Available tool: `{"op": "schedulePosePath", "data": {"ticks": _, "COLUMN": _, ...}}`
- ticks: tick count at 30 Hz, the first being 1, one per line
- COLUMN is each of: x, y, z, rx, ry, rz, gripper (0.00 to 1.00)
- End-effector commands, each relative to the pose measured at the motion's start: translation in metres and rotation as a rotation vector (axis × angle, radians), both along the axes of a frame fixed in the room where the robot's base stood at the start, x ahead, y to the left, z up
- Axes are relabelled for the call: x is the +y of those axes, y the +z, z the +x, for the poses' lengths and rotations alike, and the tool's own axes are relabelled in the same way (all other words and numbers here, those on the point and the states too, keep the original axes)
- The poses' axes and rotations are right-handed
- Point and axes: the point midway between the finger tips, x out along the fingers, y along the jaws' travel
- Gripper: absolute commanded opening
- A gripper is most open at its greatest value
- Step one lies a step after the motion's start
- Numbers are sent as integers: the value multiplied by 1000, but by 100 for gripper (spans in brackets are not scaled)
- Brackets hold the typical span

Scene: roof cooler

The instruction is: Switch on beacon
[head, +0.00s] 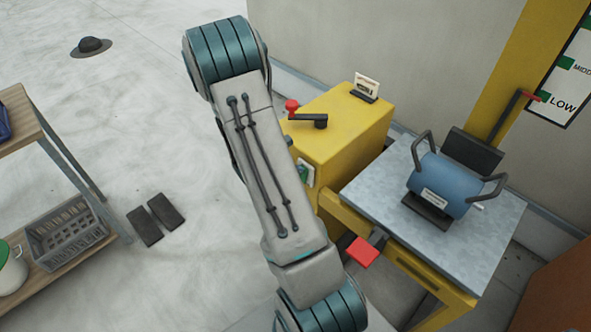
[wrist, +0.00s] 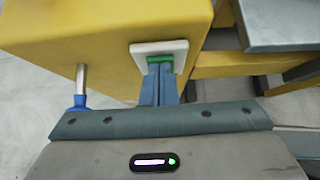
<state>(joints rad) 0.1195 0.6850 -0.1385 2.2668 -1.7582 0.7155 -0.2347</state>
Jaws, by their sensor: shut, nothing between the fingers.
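A yellow cabinet (head: 340,135) stands beside a metal-topped bench in the head view. Its side carries a white switch plate with a green rocker (head: 304,172), partly hidden by my arm. In the wrist view the white plate (wrist: 178,47) and the green rocker (wrist: 153,66) are straight ahead. My gripper (wrist: 160,72) is shut and empty, with its fingertips at the lower edge of the rocker. I cannot tell whether they touch it. My gripper is not visible in the head view. I cannot identify a beacon lamp.
A metal rod with a blue end (wrist: 81,90) sticks out from the cabinet, left of my fingers. A red-knobbed lever (head: 305,118) is on the cabinet top. The bench (head: 385,185) holds a blue machine (head: 442,185).

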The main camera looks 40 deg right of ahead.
Motion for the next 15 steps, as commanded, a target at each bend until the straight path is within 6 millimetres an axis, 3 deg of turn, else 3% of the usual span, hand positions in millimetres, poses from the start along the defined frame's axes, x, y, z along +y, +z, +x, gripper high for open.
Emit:
{"op": "schedulePosePath", "data": {"ticks": 5, "x": 5, "y": 1, "z": 0, "rx": 0, "ry": 0, "rz": 1, "gripper": 0}}
{"op": "schedulePosePath", "data": {"ticks": 11, "x": 34, "y": 7, "z": -4, "rx": 0, "ry": -1, "rz": 1, "gripper": 0}}
{"op": "schedulePosePath", "data": {"ticks": 15, "x": 53, "y": 32, "z": -6, "rx": -6, "ry": -5, "rz": 0, "gripper": 0}}
